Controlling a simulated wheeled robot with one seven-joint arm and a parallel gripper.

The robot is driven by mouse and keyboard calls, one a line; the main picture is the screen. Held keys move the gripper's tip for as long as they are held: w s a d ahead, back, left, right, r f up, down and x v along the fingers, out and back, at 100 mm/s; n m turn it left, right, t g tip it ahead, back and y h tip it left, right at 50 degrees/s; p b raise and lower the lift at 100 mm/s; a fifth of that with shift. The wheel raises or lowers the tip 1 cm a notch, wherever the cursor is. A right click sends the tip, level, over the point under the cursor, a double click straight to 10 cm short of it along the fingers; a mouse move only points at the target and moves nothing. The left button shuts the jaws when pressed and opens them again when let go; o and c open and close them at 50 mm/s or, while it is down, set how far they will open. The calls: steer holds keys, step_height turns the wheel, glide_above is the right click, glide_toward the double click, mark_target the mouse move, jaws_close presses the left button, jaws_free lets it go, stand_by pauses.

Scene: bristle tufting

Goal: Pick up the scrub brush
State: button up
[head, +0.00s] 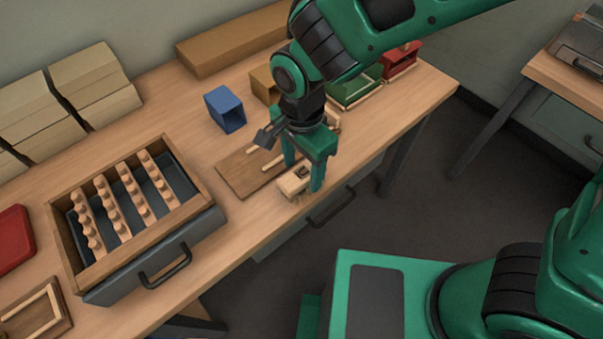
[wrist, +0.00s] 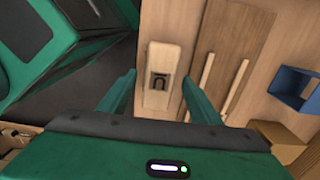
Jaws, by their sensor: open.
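A pale wooden block with a dark U-shaped fitting, which looks like the scrub brush (head: 294,184), lies near the front edge of the workbench. In the wrist view the block (wrist: 163,55) lies between the fingers of my gripper (wrist: 159,78), with space on both sides. I cannot tell how far the fingertips are above the bench. My gripper hides part of the block's surroundings in the head view.
A brown board (head: 240,175) with pale sticks lies left of the block. A blue open box (head: 225,110) stands behind. A wooden drawer tray (head: 190,215) with peg strips is at left. Green (head: 355,92) and red (head: 400,62) bins stand right. The bench edge is close.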

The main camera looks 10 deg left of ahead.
steer(key=shift+f, duration=0.9)
steer(key=c, duration=1.2)
steer(key=shift+r, duration=0.1)
